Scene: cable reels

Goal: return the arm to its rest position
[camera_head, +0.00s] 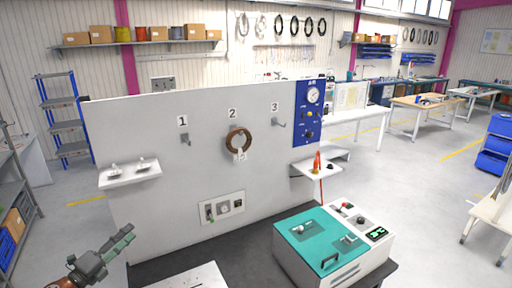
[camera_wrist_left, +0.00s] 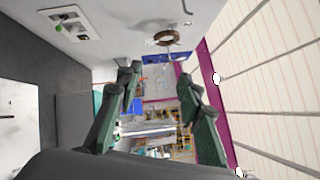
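My left gripper (camera_head: 127,238) is at the lower left of the head view, in front of the white panel (camera_head: 150,215) and clear of it. In the left wrist view its two green-grey fingers (camera_wrist_left: 158,85) stand apart with nothing between them, so it is open and empty. A brown cable reel (camera_head: 238,133) with a white tag hangs at the hook marked 2. The reel also shows at the top of the left wrist view (camera_wrist_left: 166,37), beyond the fingers. Hook 1 (camera_head: 185,139) and hook 3 (camera_head: 278,122) are bare. My right gripper is not in view.
A white shelf (camera_head: 130,176) sticks out of the panel at left. A teal-topped machine (camera_head: 325,240) stands on the dark bench at right. A white plate (camera_head: 190,278) lies on the bench's front.

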